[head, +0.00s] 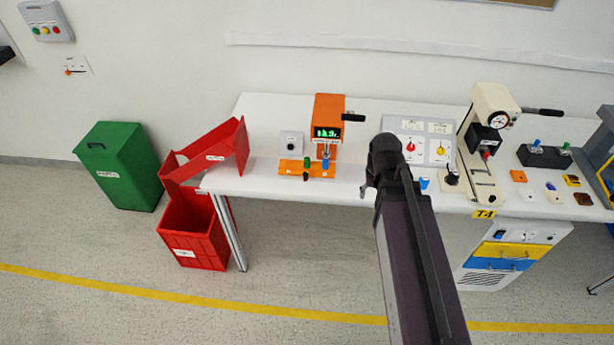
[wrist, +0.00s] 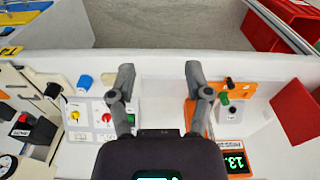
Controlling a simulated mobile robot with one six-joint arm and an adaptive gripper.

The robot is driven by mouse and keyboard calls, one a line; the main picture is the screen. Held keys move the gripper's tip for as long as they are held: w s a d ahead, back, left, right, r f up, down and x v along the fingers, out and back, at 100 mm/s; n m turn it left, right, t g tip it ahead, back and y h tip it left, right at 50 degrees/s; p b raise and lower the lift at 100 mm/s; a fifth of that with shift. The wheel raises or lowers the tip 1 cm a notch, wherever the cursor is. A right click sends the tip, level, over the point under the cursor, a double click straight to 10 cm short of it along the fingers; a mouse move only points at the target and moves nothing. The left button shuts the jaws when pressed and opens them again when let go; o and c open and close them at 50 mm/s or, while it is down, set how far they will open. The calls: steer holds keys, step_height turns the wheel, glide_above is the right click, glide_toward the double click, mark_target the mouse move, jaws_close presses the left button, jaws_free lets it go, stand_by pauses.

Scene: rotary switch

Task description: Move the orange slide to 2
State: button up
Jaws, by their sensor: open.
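A small white plate (head: 80,66) is on the wall at the upper left of the head view. An orange knob (head: 68,71), which looks like the orange slide, sits at the left end of a dark line on it. The numbers there are too small to read. The plate is not in the wrist view. My gripper (wrist: 160,78) is open and empty in the wrist view, its two fingers spread wide above the white table. It is far to the right of the orange knob. In the head view my arm hides the gripper's fingers.
A grey box with coloured buttons (head: 46,30) hangs above the plate. Below stand a green bin (head: 120,165) and red crates (head: 195,230). The white table (head: 262,122) bears an orange machine (head: 328,115), a knob panel (head: 418,128) and a cream press (head: 490,105). Floor left of the table's front is open.

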steer(key=w+a+f+n+t+b, duration=0.1)
steer(key=w+a+f+t+b, duration=0.2)
steer(key=w+a, duration=0.8)
steer(key=n+y+b, duration=0.1)
steer(key=b, duration=0.1)
glide_toward(306, 174)
steer(key=s+v, duration=0.1)
steer(key=v, duration=0.2)
steer(key=shift+w+r+t, duration=0.1)
steer(key=shift+w+t, duration=0.05)
steer(key=shift+t, duration=0.15)
steer(key=b+x, duration=1.3)
steer(key=x, duration=0.1)
steer(key=shift+r, duration=0.1)
jaws_close()
